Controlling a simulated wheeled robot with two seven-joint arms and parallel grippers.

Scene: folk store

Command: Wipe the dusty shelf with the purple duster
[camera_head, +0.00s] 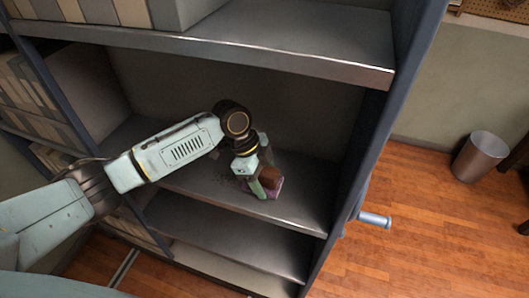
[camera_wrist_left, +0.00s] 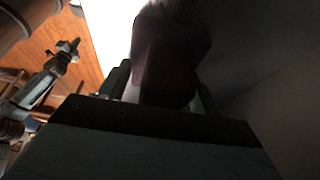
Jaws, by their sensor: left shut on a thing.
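The dusty shelf (camera_head: 300,203) is a grey metal board in the bookcase, with dark specks (camera_head: 226,180) left of my gripper. My left gripper (camera_head: 262,184) reaches into this compartment and is shut on the purple duster (camera_head: 275,187). The duster shows a brown block-like top and a purple edge low down, at or close to the shelf surface; contact is hard to tell. In the left wrist view the duster (camera_wrist_left: 168,65) is a dark block between the fingers. An arm at the left of that view seems to be my right one, its gripper (camera_wrist_left: 68,48) small and unclear.
A thicker shelf (camera_head: 290,40) hangs above my left arm, and another shelf (camera_head: 230,238) lies below. The blue side panel (camera_head: 375,130) bounds the compartment at right. Boxes or binders (camera_head: 30,85) fill the left bay. A metal bin (camera_head: 480,156) stands on the wooden floor.

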